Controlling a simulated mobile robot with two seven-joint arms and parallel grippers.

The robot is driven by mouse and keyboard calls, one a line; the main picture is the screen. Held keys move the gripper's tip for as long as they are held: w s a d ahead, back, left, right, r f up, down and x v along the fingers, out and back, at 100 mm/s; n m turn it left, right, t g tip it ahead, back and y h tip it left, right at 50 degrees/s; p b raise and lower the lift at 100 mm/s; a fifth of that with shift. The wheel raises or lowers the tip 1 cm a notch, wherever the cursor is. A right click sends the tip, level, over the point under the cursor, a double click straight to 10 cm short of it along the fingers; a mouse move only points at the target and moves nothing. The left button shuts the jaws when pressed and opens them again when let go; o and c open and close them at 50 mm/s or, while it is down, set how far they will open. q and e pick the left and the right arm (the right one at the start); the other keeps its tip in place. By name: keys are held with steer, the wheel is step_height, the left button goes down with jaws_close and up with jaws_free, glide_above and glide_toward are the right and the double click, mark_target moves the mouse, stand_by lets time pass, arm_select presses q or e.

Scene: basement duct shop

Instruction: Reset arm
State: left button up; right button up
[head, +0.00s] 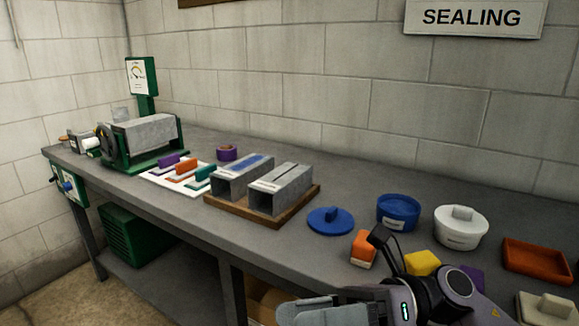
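Part of an arm of mine, seemingly the right, comes in at the lower right. Its dark end, which seems to be my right gripper (384,246), is over the bench beside an orange block (363,249). I cannot tell whether its fingers are open or shut, or whether it touches the block. My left gripper cannot be made out. The workbench (300,222) is grey and runs along the wall.
A blue lid (330,220), blue tub (397,211), white lidded tub (460,227), yellow block (422,262) and orange tray (537,260) surround the arm. Two metal ducts (281,188) sit on a wooden board. Coloured-handled tools (186,170) and a green machine (143,141) stand farther left.

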steer(key=w+d+f+m+t+h+p, duration=0.1)
steer(key=w+d+f+m+t+h, duration=0.35)
steer(key=m+t, duration=0.9)
steer(key=w+d+f+m+t+h+p, duration=0.1)
steer(key=w+d+f+m+t+h, duration=0.45)
steer(key=m, duration=1.35)
steer(key=s+d+f+m+g+h+p, duration=0.1)
steer(key=s+d+f+m+g+h, duration=0.1)
steer(key=s+f+m, duration=0.4)
steer(key=s+d+f+m+g+h+p, duration=0.1)
steer(key=s+d+f+m+h, duration=0.3)
steer(key=s+f, duration=0.6)
step_height(320, 180, down, 7)
steer(key=d+m+g, duration=0.1)
steer(key=d+m, duration=0.1)
steer(key=m, duration=0.1)
steer(key=shift+s+r+h, duration=0.2)
steer(key=shift+h, duration=0.1)
